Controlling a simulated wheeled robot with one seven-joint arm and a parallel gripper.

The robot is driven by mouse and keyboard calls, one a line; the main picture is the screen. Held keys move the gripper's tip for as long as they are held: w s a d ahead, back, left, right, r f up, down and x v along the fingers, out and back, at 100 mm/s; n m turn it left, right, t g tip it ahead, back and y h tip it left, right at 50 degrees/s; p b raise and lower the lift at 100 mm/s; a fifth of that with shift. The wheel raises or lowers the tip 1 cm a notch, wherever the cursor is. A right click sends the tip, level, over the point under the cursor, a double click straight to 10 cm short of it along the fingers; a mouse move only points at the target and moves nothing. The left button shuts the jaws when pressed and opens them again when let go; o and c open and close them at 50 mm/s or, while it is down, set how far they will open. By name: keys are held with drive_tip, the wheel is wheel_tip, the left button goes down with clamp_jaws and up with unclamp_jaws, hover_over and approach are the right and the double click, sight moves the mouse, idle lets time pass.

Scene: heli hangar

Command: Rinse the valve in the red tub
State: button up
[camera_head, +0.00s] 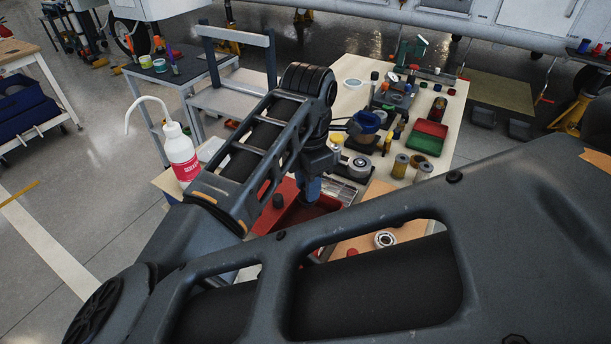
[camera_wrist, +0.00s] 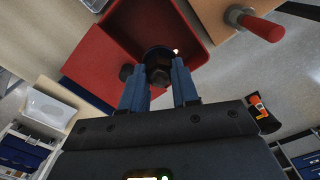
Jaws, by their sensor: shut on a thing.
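The red tub (camera_head: 268,220) stands on the near part of the workbench, partly hidden behind my arm. It also shows at the top of the wrist view (camera_wrist: 194,32). My gripper (camera_head: 310,188) points down over the tub. In the wrist view, its two blue fingers (camera_wrist: 158,80) are shut on a dark, rounded part, which I take to be the valve (camera_wrist: 158,68). A dark knob beside the left finger seems to belong to it. The valve is over or within the tub's opening; its exact height is unclear, and whether liquid is inside cannot be seen.
A white squeeze bottle (camera_head: 182,152) with a red label stands left of the tub. Behind it are several jars, a red-and-green tray (camera_head: 428,137) and small parts. A bearing (camera_head: 385,240) lies on the right. A red-handled item (camera_wrist: 258,25) is near the tub in the wrist view.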

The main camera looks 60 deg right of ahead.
drive_tip(key=shift+f+b, duration=1)
drive_tip(key=shift+f, duration=1.25)
wheel_tip(320, 180, down, 8)
drive_tip(key=b, duration=0.8)
drive_tip(key=shift+r, duration=0.1)
drive_tip(key=shift+d, duration=0.3)
drive_tip(key=shift+a+b, duration=0.3)
drive_tip(key=shift+b, duration=0.25)
drive_tip(key=shift+d, duration=0.2)
drive_tip(key=shift+d+b, duration=0.1)
drive_tip(key=shift+b, duration=0.2)
drive_tip(key=shift+r+p, duration=2)
drive_tip(key=shift+r, duration=2.25)
